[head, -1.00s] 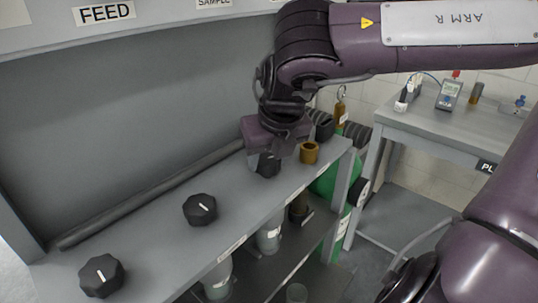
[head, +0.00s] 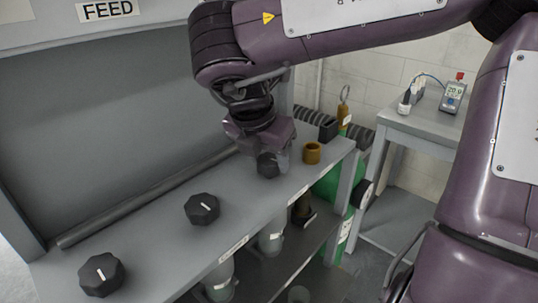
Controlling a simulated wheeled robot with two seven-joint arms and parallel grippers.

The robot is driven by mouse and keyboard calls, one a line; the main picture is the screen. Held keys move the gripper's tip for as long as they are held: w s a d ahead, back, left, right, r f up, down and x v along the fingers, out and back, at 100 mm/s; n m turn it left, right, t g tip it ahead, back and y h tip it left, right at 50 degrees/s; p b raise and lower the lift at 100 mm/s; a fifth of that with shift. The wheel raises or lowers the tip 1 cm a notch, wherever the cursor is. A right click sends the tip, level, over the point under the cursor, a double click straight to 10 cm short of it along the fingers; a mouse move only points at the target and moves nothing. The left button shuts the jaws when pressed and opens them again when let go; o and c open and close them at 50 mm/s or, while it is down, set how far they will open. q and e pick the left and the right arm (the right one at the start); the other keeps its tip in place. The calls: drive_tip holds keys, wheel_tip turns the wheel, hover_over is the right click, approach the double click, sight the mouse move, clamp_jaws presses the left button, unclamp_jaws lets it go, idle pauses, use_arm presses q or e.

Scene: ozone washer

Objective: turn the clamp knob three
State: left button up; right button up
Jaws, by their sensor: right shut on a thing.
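Three black faceted clamp knobs stand in a row on the grey shelf top (head: 150,235). The near knob (head: 101,275) and the middle knob (head: 202,209) each show a white pointer line. The far knob (head: 268,166) is at my right gripper (head: 270,160), which comes down from above and is shut on it. The gripper body hides part of that knob, and its pointer line is not clear. My left gripper is not in view.
A green cylinder (head: 328,187) is behind the shelf end. A side table (head: 425,125) at right carries a meter (head: 452,96).

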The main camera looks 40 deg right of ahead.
drive_tip(key=shift+m+g, duration=0.3)
drive_tip(key=shift+m, duration=0.3)
drive_tip(key=shift+m+p, duration=0.3)
drive_tip(key=shift+p, duration=0.05)
drive_tip(key=shift+m, duration=0.4)
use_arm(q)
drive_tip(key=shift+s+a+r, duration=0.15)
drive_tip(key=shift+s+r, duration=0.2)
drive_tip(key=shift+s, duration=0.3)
use_arm(e)
drive_tip(key=o, duration=1)
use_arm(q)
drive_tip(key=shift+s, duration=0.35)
